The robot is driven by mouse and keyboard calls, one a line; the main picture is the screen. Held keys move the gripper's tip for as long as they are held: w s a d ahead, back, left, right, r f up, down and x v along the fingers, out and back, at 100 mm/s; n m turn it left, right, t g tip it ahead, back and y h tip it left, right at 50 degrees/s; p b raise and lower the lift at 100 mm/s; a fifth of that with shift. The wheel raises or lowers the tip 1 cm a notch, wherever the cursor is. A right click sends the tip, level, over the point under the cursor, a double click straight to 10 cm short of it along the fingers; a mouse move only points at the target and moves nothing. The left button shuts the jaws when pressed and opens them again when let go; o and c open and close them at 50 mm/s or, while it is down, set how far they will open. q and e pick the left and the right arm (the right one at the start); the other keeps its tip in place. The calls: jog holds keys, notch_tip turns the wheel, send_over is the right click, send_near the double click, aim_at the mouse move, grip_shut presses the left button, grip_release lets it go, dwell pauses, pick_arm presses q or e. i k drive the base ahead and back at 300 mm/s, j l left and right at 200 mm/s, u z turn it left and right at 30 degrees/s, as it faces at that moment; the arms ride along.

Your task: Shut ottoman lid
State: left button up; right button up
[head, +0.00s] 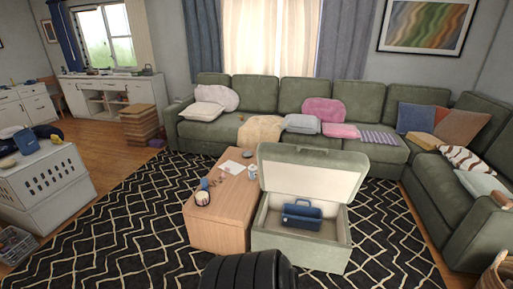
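The green ottoman (300,252) stands on the patterned rug in the lower middle of the head view. Its lid (312,174) is open and tilted up at the back, with the pale inner side facing me. A dark blue box or case with a handle (301,216) sits inside the ottoman's pale interior. Neither of my grippers shows in the head view, so nothing of mine is seen touching the lid.
A wooden coffee table (220,222) with cups and small items stands close against the ottoman's left. A green sectional sofa (290,98) lies behind and to the right. White crates (45,185) are at left. Open rug (110,235) lies left of the table.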

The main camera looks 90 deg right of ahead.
aim_at(312, 172)
jog(key=z, duration=3.2)
jog(key=i+l+u, duration=0.15)
jog(key=u, duration=0.25)
jog(key=i+l+u, duration=0.1)
jog(key=l+u, duration=0.55)
jog(key=u, duration=0.2)
jog(key=i+l+u, duration=0.1)
jog(key=l+u, duration=0.2)
jog(key=u, duration=0.15)
